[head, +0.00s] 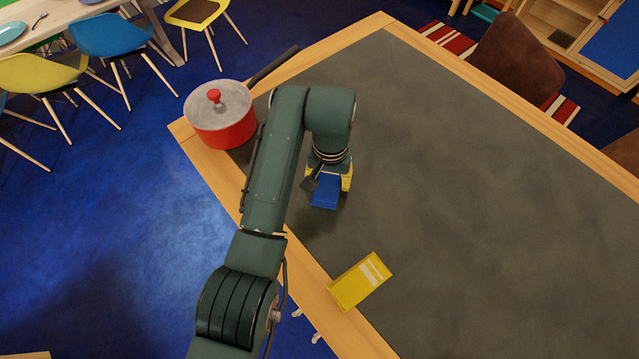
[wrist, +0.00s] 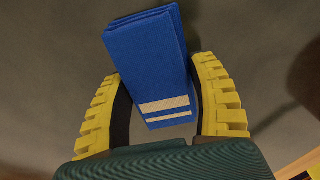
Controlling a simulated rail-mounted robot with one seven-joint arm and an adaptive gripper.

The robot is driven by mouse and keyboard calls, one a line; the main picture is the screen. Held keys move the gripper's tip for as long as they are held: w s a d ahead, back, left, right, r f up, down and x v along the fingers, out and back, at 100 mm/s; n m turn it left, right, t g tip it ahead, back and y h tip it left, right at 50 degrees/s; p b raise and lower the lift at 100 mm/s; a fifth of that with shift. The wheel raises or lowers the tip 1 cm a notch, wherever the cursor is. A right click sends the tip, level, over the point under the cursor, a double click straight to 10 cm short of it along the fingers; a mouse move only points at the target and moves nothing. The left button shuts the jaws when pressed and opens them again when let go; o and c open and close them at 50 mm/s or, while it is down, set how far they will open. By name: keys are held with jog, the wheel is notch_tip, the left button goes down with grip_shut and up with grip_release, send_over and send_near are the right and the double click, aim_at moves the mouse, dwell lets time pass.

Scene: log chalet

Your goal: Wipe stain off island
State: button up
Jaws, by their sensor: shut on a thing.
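The island (head: 480,170) has a dark grey top with a light wooden border. My gripper (head: 328,180) is over its left part, near the red pot. A blue folded cloth (head: 325,193) is between its yellow fingers. In the wrist view, the cloth (wrist: 150,65) shows two pale stripes at its near end, and the yellow fingers of my gripper (wrist: 160,110) are on both sides of it. I cannot tell whether the cloth touches the island top. No distinct stain shows on the visible grey top; part of it is hidden behind my arm.
A red pot (head: 220,128) with a grey lid and dark handle stands at the island's left corner. A yellow box-like item (head: 360,282) with white stripes lies by the near edge. The middle and right of the top are clear. Chairs stand around the island.

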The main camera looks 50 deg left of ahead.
jog(key=shift+w, duration=0.85)
jog(key=shift+w+r, duration=0.15)
jog(key=shift+r, duration=3.9)
